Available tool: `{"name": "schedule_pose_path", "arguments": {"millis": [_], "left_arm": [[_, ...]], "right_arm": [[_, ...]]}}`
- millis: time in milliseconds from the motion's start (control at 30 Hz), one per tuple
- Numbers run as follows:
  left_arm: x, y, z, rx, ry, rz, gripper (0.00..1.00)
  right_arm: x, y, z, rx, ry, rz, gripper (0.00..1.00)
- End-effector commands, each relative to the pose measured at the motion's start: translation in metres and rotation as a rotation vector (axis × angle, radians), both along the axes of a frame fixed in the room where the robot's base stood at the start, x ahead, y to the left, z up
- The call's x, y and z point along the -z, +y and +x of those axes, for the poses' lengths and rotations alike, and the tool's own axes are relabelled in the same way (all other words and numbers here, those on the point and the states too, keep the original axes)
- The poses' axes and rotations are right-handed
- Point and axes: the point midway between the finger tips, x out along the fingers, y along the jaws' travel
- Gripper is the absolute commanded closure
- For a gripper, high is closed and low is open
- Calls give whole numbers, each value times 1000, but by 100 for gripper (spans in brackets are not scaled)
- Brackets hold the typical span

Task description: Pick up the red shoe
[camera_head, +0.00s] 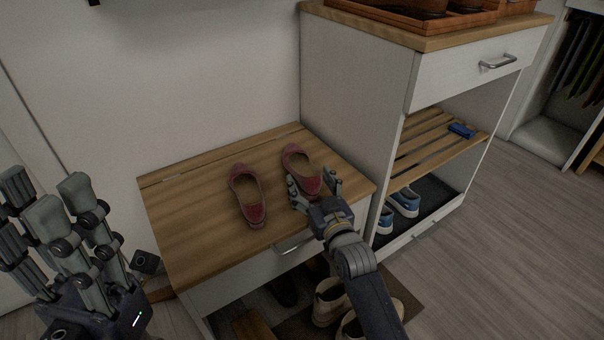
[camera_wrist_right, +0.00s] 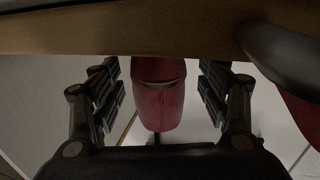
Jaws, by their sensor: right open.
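Two red shoes lie side by side on the wooden top of a low cabinet in the head view: a left one (camera_head: 247,196) and a right one (camera_head: 300,166). My right gripper (camera_head: 311,182) is at the near end of the right shoe, open, with fingers on both sides of it. In the right wrist view a red shoe (camera_wrist_right: 160,98) sits between the spread fingers, with a gap on each side. Part of the right shoe is hidden by the gripper in the head view. My left gripper (camera_head: 45,200) is raised at the left edge, open and empty, away from the shoes.
A taller white cabinet (camera_head: 352,100) stands right of the low top (camera_head: 190,215), with a drawer handle (camera_head: 497,62), a slatted shelf and blue shoes (camera_head: 404,202). Beige shoes (camera_head: 328,302) stand below the low cabinet. The wall is behind; floor at right is clear.

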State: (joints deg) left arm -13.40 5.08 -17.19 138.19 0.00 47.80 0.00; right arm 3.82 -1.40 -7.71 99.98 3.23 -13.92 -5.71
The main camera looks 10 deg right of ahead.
Motion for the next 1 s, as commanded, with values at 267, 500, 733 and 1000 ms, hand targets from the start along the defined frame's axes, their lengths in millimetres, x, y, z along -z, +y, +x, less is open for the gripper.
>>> {"name": "schedule_pose_path", "arguments": {"millis": [267, 500, 733, 1000], "left_arm": [[-6, -2, 2, -3, -57, 5, 60], [-8, -2, 2, -4, -61, 6, 60], [-8, -2, 2, -3, -61, 6, 60], [-8, -2, 2, -3, -62, 6, 60]], "right_arm": [[3, 3, 31, -1, -1, 0, 31], [2, 3, 32, -1, 2, 1, 31], [2, 3, 32, -1, 1, 1, 74], [1, 3, 32, -1, -2, 0, 82]]}}
